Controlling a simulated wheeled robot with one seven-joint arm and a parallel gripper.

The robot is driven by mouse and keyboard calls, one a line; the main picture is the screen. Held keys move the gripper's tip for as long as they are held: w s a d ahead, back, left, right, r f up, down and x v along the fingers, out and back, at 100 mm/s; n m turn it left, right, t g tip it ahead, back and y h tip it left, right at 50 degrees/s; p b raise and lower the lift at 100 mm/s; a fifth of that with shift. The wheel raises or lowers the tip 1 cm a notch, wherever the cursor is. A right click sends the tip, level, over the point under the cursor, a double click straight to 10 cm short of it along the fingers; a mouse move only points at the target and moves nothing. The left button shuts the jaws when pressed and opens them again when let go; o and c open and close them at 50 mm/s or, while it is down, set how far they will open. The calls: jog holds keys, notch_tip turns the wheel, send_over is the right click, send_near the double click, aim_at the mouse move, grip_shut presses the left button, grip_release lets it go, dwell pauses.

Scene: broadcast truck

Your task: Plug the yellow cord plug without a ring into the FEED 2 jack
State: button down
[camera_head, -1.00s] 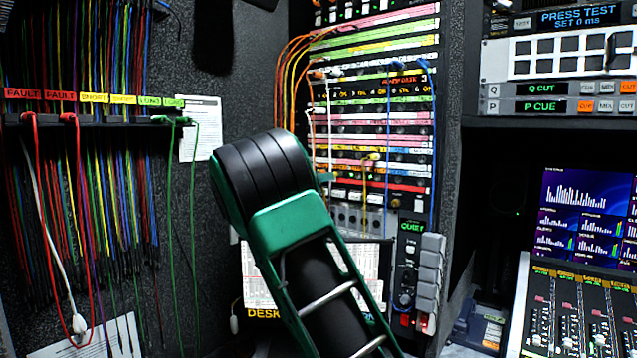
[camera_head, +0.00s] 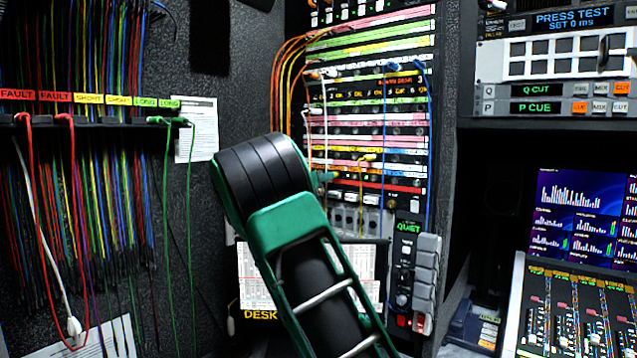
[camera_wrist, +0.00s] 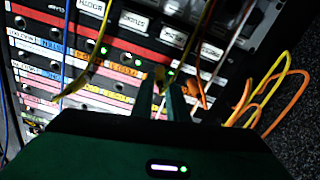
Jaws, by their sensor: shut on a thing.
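My gripper (camera_wrist: 163,98) is shut on a yellow plug (camera_wrist: 159,74) in the wrist view, close in front of the patch panel. The fingers hide most of this plug, so I cannot tell whether it has a ring or touches a jack. A yellow cord (camera_wrist: 206,20) runs up from near it. A second yellow plug (camera_wrist: 67,86) with its cord sits in the panel to the left; in the head view it is a yellow plug (camera_head: 367,157) at the panel's right half. The FEED 2 label is not readable. My arm hides the gripper in the head view, save a green tip (camera_head: 325,176).
The patch panel (camera_head: 405,187) has orange, white and blue cords around the work area. Orange cords (camera_wrist: 280,80) loop at the right in the wrist view. A cord rack (camera_head: 95,118) hangs at left; a console (camera_head: 570,310) stands at right.

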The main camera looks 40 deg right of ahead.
jog(key=c, duration=1.7)
grip_release()
jog(key=shift+o, duration=0.2)
jog(key=v, duration=1)
jog(key=shift+a, duration=0.4)
jog(key=shift+d, duration=0.1)
